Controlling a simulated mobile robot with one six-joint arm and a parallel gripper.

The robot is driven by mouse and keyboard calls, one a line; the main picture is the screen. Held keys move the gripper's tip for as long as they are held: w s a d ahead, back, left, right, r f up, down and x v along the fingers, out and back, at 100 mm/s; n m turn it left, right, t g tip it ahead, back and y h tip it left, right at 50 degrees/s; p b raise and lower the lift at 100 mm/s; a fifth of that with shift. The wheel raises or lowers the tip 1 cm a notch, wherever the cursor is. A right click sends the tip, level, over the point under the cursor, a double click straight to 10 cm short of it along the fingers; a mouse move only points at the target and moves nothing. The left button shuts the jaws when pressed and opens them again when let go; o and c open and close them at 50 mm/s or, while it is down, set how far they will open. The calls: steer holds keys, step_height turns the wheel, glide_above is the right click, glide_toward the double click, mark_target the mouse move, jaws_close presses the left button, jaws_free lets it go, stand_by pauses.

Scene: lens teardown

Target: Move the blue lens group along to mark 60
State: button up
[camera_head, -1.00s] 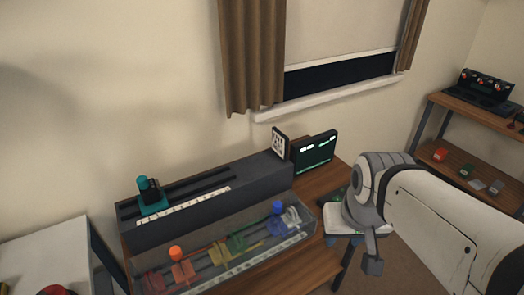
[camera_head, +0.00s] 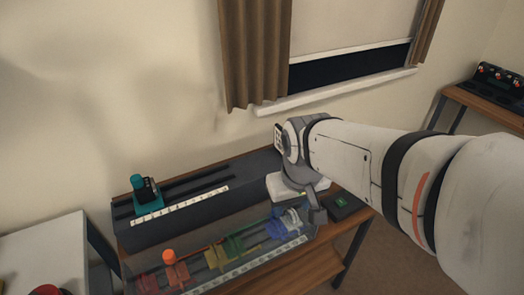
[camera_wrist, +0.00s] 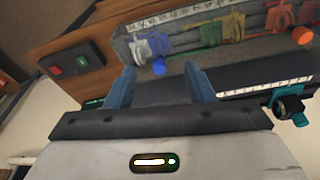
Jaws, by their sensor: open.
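The blue lens group (camera_head: 278,229) sits in a long clear-walled trough (camera_head: 200,284), at the right end of the coloured groups and beside a pale, whitish part (camera_head: 291,217). In the wrist view, the blue group (camera_wrist: 158,46) and its round blue knob (camera_wrist: 158,68) lie beyond and between my fingers. My gripper (camera_wrist: 161,72) is open and empty, above the bench near the knob; contact is not visible. In the head view my gripper (camera_head: 315,213) is at the trough's right end. A white scale strip (camera_head: 285,250) runs along the trough; its numbers are unreadable.
A dark grey rail housing (camera_head: 235,205) with a teal carriage (camera_head: 149,208) and another scale (camera_head: 180,207) stands behind the trough. Yellow, green, orange and red groups crowd the trough to the left. A dark box with red and green buttons (camera_wrist: 70,60) is at the right end.

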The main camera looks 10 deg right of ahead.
steer(key=w+f+n+p, duration=0.1)
steer(key=w+f, duration=0.1)
steer(key=w, duration=0.1)
steer(key=w+f+n+g+p, duration=0.1)
steer(key=w+n, duration=0.1)
steer(key=w, duration=0.2)
steer(key=w+f+n+g, duration=0.1)
steer(key=w+f+n, duration=0.1)
steer(key=w, duration=0.2)
steer(key=shift+f+p, duration=0.35)
steer(key=shift+p, duration=0.05)
steer(key=shift+w+f, duration=0.3)
steer(key=shift+f, duration=0.35)
step_height(320, 180, down, 7)
steer(key=shift+f+p, duration=0.15)
steer(key=shift+p, duration=0.15)
steer(key=shift+c, duration=0.6)
jaws_close()
